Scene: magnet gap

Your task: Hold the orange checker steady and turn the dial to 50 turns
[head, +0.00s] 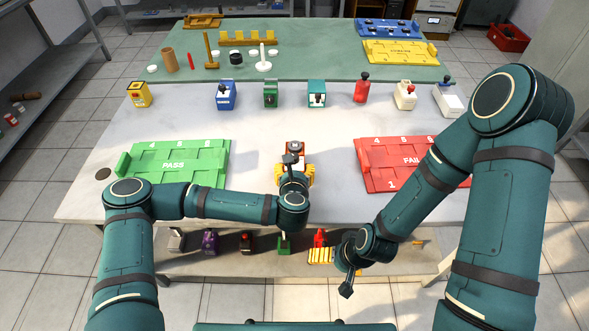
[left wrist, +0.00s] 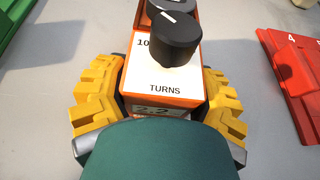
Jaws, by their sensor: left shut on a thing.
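The orange checker (head: 296,146) stands upright at the front middle of the white table. In the left wrist view the checker (left wrist: 165,95) has an orange body and a white top marked TURNS, with part of a "10" showing. A black dial (left wrist: 173,38) with a white mark sits on that top. A small display (left wrist: 160,111) is partly hidden by my arm and seems to read 2.2. My left gripper (head: 294,178) is shut on the checker, its yellow fingers on both sides. My right gripper (head: 346,290) hangs low in front of the table, away from the checker; its fingers are unclear.
A green PASS tray (head: 183,180) lies left of the checker and a red FAIL tray (head: 372,178) lies right. Several other checkers, such as a blue one (head: 226,97), stand in a row behind. A lower shelf (head: 215,267) holds more items.

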